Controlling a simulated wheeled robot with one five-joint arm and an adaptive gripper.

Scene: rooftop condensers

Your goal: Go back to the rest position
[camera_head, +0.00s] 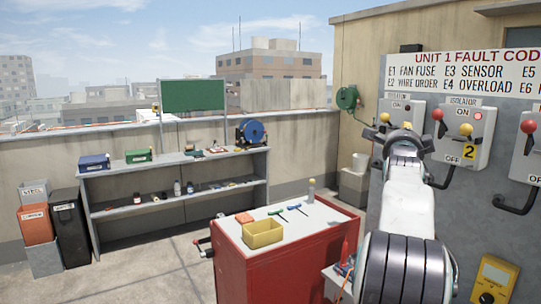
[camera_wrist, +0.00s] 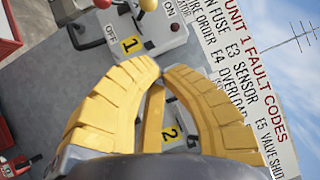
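My gripper shows large in the wrist view (camera_wrist: 161,70). Its two ridged yellow fingers curve inward and their tips meet or nearly meet, with nothing seen held between them. A yellow bar shows in the gap behind the tips. In the head view my white arm reaches up and forward at the right, in front of the isolator panel (camera_head: 376,205). The fingers are mostly hidden there behind the wrist. The isolator box numbered 2 (camera_head: 483,124) is just right of the wrist, and the isolator box numbered 1 shows beyond the fingers in the wrist view (camera_wrist: 172,37).
A fault-code sign (camera_head: 465,68) hangs above the isolators. A red cabinet (camera_head: 250,275) with a yellow bin (camera_head: 262,234) and tools on top stands left of my arm. A shelf (camera_head: 180,198) lines the back wall. Open floor lies at the left.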

